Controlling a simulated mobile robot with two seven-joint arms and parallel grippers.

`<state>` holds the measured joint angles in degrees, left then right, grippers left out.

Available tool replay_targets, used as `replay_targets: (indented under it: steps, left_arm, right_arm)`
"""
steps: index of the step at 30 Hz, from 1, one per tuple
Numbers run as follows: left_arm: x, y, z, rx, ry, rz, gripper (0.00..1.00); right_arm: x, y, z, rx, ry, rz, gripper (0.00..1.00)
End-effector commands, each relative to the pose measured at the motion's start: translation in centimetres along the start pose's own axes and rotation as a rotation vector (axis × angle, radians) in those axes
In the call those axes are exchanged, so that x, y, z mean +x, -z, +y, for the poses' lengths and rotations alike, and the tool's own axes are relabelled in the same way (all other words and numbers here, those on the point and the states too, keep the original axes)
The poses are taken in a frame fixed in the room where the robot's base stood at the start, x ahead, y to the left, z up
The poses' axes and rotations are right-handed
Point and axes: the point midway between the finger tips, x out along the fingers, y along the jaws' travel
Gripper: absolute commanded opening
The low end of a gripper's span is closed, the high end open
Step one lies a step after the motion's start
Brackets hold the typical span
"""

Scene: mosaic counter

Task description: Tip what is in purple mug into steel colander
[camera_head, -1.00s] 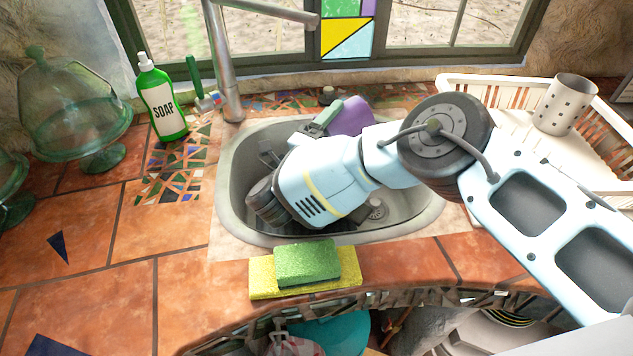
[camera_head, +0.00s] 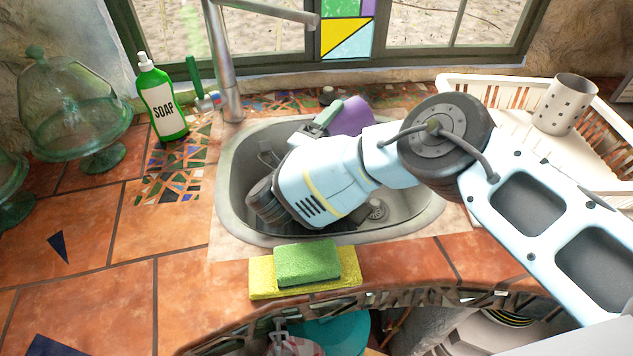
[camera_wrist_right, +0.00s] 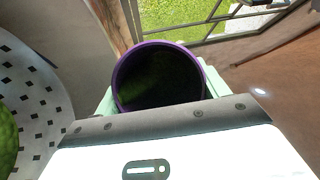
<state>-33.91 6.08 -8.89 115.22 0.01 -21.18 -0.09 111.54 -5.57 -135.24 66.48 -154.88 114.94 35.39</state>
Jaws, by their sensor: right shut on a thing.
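The purple mug (camera_head: 352,117) is held over the back of the sink, partly hidden by my right arm. My right gripper (camera_head: 327,117) is shut on it. In the right wrist view the mug (camera_wrist_right: 160,48) shows its round mouth between the fingers; its inside is dark, and I cannot tell what is in it. A pale perforated surface with dark holes, likely the steel colander (camera_wrist_right: 42,105), shows at the left of that view. A green thing (camera_wrist_right: 5,138) is cut off at its edge. The colander is not clearly visible in the head view. My left gripper is not in view.
My right arm covers much of the sink (camera_head: 228,195). A tap (camera_head: 226,70) and soap bottle (camera_head: 161,100) stand at the left. A white rack (camera_head: 480,86) with a perforated steel cup (camera_head: 566,104) is at the right. Sponges (camera_head: 306,264) lie on the front edge.

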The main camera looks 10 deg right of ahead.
Motion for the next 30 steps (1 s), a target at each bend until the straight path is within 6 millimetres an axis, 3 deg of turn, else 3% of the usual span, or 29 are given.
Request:
replay_targets:
  steps: [10,30]
  left_arm:
    - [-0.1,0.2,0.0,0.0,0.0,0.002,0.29]
    - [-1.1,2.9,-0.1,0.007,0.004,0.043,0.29]
  right_arm:
    - [-0.1,0.0,-0.1,-0.004,0.013,0.0,0.26]
    - [-0.8,-0.4,-0.7,-0.094,0.226,0.001,0.26]
